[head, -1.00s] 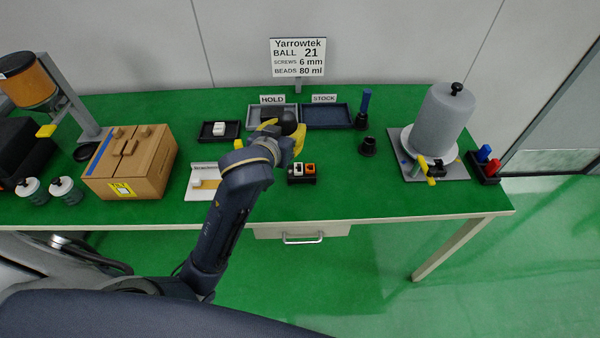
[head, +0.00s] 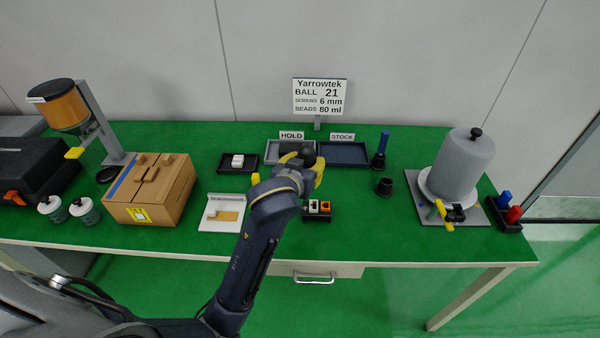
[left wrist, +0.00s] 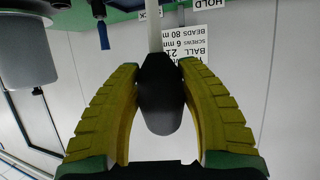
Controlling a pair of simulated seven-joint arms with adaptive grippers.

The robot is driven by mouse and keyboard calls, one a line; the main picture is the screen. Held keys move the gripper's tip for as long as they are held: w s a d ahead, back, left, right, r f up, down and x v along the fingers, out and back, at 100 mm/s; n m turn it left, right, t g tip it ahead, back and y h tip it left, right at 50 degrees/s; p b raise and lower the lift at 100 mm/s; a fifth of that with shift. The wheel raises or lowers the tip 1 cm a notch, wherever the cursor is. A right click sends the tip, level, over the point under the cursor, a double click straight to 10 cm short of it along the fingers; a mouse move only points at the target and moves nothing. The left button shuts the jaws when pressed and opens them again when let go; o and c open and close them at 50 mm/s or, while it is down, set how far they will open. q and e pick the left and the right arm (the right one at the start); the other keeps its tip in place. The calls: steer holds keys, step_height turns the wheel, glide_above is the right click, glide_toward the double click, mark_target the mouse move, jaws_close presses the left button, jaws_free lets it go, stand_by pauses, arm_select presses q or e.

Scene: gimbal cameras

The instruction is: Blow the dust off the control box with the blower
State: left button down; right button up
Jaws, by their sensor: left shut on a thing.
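The control box (head: 317,211), a small black block with a white and an orange button, sits near the table's front edge in the head view. My left gripper (head: 303,165), with yellow fingers, is above the table just behind the box. It is shut on the blower, whose dark bulb (head: 308,153) shows beyond the fingers. In the left wrist view, the bulb (left wrist: 160,100) is between both yellow fingers, and a pale stem extends from it. Dust on the box is too small to make out. My right gripper is not in view.
Behind the gripper are the HOLD tray (head: 277,155) and the STOCK tray (head: 346,153). A dark cup (head: 384,187) and a grey tank (head: 462,165) stand right. Table around the control box's right side is clear.

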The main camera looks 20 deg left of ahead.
arm_select(q)
steer(key=shift+w+f, duration=0.1)
steer(key=shift+w, duration=0.1)
steer(key=shift+w+f, duration=0.1)
steer(key=shift+f, duration=2.6)
steer(key=c, duration=2)
jaws_free()
steer(key=shift+o, duration=0.2)
